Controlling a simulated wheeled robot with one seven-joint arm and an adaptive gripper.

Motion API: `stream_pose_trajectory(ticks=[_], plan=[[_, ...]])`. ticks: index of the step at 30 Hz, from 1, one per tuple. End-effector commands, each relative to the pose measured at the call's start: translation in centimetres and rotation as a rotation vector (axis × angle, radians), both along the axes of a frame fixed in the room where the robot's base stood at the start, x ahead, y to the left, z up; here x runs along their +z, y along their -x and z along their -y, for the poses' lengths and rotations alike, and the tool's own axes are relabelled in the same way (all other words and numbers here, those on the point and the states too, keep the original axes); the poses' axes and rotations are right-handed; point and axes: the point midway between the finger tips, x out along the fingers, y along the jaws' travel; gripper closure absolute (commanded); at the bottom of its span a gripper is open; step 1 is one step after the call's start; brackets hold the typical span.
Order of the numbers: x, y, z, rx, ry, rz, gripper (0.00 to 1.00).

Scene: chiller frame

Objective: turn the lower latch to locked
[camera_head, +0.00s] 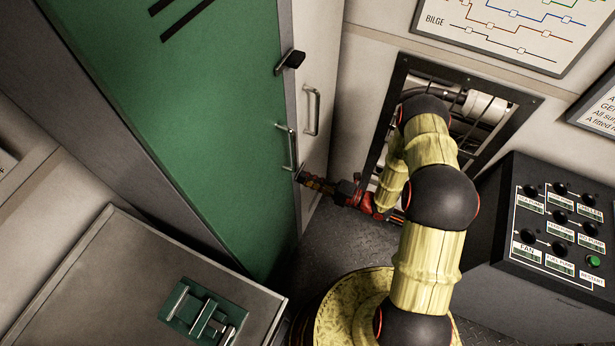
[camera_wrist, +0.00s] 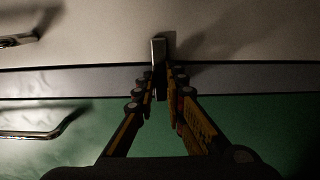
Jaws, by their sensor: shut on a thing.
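The lower latch (camera_wrist: 158,50) is a small block-like lever at the seam between the green door (camera_head: 190,110) and the pale panel. In the wrist view it stands upright in the picture, across the grey edge strip. My gripper (camera_wrist: 160,76) has its two fingers closed in on the latch, one on each side. In the head view my gripper (camera_head: 304,179) reaches left to the door's edge, below the door handle, and its fingers largely hide the lower latch. The dark upper latch (camera_head: 290,60) sticks out higher on the same edge, apart from my gripper.
A chrome handle (camera_head: 287,146) sits on the green door and another handle (camera_head: 313,112) on the pale panel, both close above my gripper. A control box (camera_head: 550,240) stands at the right. A grey cabinet (camera_head: 110,270) with a green fixture (camera_head: 203,313) is at lower left.

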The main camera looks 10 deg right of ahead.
Motion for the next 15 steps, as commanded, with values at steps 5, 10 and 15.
stream_pose_trajectory(ticks=[5, 10, 15], plan=[[-0.05, -0.11, 0.09, -0.002, -0.014, -0.022, 1.0], [-0.08, -0.11, 0.09, -0.003, -0.017, -0.028, 1.0], [-0.09, -0.11, 0.09, -0.003, -0.017, -0.027, 1.0]])
